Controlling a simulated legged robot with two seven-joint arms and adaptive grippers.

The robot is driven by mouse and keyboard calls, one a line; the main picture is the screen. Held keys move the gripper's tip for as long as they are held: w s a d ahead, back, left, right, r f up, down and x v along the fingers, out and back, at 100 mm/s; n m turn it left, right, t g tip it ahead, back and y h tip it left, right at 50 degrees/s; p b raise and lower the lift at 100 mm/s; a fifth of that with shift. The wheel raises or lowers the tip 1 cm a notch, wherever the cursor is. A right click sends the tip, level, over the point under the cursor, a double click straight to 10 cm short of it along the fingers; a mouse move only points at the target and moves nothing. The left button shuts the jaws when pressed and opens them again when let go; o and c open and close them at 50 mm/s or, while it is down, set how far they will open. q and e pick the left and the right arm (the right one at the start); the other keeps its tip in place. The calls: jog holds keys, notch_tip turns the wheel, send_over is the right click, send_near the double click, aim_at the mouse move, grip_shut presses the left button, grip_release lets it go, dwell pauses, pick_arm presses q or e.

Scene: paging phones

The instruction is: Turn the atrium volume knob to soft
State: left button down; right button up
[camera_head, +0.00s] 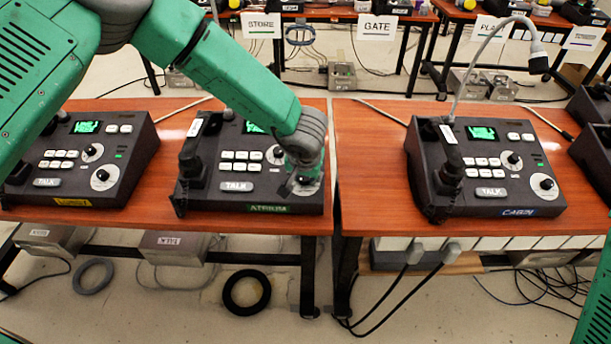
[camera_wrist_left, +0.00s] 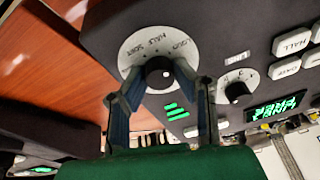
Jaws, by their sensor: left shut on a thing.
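The ATRIUM paging phone (camera_head: 228,187) is a dark console on the left table, with a green ATRIUM label (camera_head: 268,208) on its front edge. My left gripper (camera_head: 306,182) is over the console's lower right dial and largely hides it in the head view. In the left wrist view, the volume knob (camera_wrist_left: 159,73) is black on a white round dial (camera_wrist_left: 184,52) with SOFT, HALF and LOUD markings. The left gripper (camera_wrist_left: 160,80) has its fingers on both sides of this knob, shut on it. The knob's pointer cannot be made out. My right gripper is not in view.
A smaller dial (camera_wrist_left: 234,84) and white buttons (camera_wrist_left: 291,42) are beside the knob. A handset (camera_head: 193,160) rests at the console's left. Another phone (camera_head: 85,155) stands left; the CABIN phone (camera_head: 483,165) stands on the right table, across a narrow gap.

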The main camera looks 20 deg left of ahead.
pick_arm(q)
jog(key=shift+w+d+r, duration=0.1)
jog(key=shift+d+r, duration=0.1)
jog(key=shift+d, duration=0.45)
jog(key=shift+n+p, duration=0.4)
jog(key=shift+p, duration=0.05)
jog(key=n+p, duration=0.2)
jog(key=shift+a+r+n+p, duration=0.15)
jog(key=shift+a+n+p, duration=0.05)
jog(key=shift+n+p, duration=0.2)
jog(key=n+p, duration=0.2)
jog(key=n, duration=0.1)
jog(key=shift+w+n+g+y, duration=0.1)
jog(key=shift+n+g+y, duration=0.2)
jog(key=shift+n+y, duration=0.1)
jog(key=n+p, duration=0.1)
jog(key=n, duration=0.2)
jog(key=shift+n, duration=0.4)
jog(key=n+g, duration=0.1)
jog(key=n, duration=0.3)
jog(key=shift+a+n+y, duration=0.1)
jog(key=shift+n+y, duration=0.2)
